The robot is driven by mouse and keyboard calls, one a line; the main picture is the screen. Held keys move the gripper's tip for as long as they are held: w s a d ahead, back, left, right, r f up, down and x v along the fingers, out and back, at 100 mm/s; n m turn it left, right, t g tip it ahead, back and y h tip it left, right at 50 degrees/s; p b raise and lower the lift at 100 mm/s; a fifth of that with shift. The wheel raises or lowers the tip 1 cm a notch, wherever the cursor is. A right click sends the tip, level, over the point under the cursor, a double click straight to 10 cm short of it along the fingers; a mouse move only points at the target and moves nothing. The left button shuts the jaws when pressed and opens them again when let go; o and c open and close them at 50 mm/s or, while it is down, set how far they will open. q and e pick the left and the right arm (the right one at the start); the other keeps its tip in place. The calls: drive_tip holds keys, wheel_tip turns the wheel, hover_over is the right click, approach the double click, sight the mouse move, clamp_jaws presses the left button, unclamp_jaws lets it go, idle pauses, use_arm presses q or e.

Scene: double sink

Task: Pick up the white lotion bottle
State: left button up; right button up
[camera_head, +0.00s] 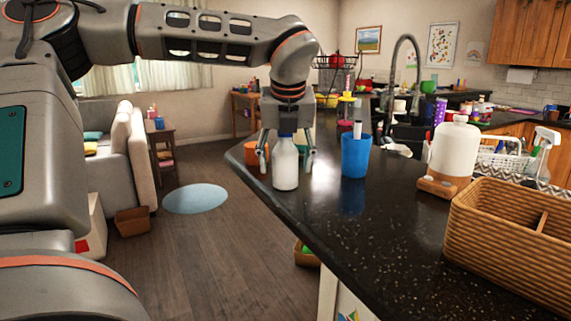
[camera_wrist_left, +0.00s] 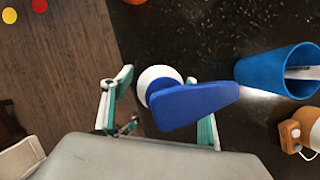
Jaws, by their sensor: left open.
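The white lotion bottle (camera_head: 286,168) stands upright near the left edge of the black counter. Its blue pump head (camera_wrist_left: 195,102) shows from above in the left wrist view, over the white bottle body (camera_wrist_left: 155,80). My left gripper (camera_head: 287,157) points down over the bottle and is open. One finger is on each side of the bottle, with a visible gap to it in the head view. The pump's spout points right in the wrist view, over one finger. My right gripper is in neither view.
A blue cup (camera_head: 356,156) stands just right of the bottle, and an orange pot (camera_head: 252,152) is behind its left. A white jar on a wooden base (camera_head: 453,150) and a wicker basket (camera_head: 510,235) are further right. The counter's front middle is clear.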

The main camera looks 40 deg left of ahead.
use_arm(q)
drive_tip(key=c, duration=1.4)
drive_tip(key=shift+o, duration=0.2)
drive_tip(key=shift+r, duration=0.1)
